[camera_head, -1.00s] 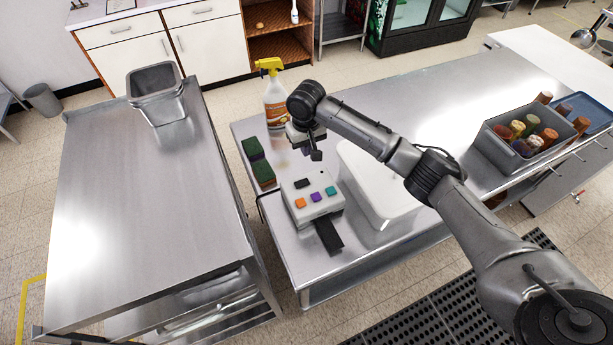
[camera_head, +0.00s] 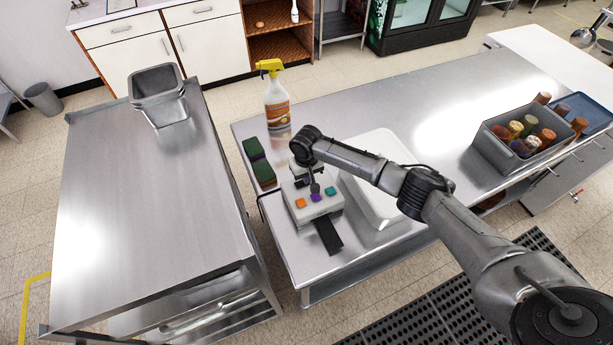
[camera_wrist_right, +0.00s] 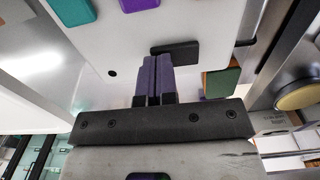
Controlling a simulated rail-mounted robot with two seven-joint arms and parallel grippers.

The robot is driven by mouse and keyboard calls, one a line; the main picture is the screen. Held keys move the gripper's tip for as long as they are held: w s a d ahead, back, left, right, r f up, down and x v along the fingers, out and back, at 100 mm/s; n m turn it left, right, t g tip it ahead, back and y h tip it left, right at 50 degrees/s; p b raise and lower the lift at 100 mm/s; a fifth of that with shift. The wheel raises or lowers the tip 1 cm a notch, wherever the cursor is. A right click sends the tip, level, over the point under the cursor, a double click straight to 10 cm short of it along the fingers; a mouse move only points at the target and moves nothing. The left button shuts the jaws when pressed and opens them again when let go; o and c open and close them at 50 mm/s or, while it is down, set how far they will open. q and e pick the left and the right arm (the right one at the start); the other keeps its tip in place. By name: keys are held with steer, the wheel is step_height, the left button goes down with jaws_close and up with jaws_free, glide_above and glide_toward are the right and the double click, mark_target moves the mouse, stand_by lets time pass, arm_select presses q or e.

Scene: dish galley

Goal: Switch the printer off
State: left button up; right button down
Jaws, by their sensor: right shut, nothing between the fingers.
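The printer (camera_head: 327,208) is a pale grey box on the steel counter. Its top has an orange button (camera_head: 300,203), a purple button (camera_head: 316,198) and a teal button (camera_head: 330,191). A black strip (camera_head: 328,236) sticks out of its front. My right gripper (camera_head: 315,188) is shut and empty, pointing down over the printer's top. In the right wrist view its fingertips (camera_wrist_right: 157,58) are close to a dark bar (camera_wrist_right: 178,52) on the printer; I cannot tell whether they touch. The teal (camera_wrist_right: 72,10) and purple buttons show at that view's top edge. My left gripper is out of view.
Green sponges (camera_head: 258,162) lie left of the printer, and a spray bottle (camera_head: 277,105) stands behind. A grey bin of jars (camera_head: 494,147) stands farther right. The left steel table (camera_head: 140,220) is mostly clear.

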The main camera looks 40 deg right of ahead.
steer(key=shift+f, duration=0.4)
steer(key=shift+r, duration=0.1)
stand_by(0.4)
steer(key=shift+w+a+r+p, duration=0.2)
steer(key=shift+a+r+p, duration=0.1)
steer(key=shift+a+p, duration=0.4)
steer(key=r+p, duration=0.4)
steer(key=p, duration=0.1)
steer(key=shift+d+r, duration=0.2)
steer(key=shift+d, duration=0.1)
steer(key=shift+d+r, duration=0.1)
steer(key=shift+r, duration=0.2)
step_height(320, 180, up, 9)
steer(key=d+b, duration=0.1)
steer(key=shift+s+b, duration=0.3)
steer(key=shift+f, duration=0.1)
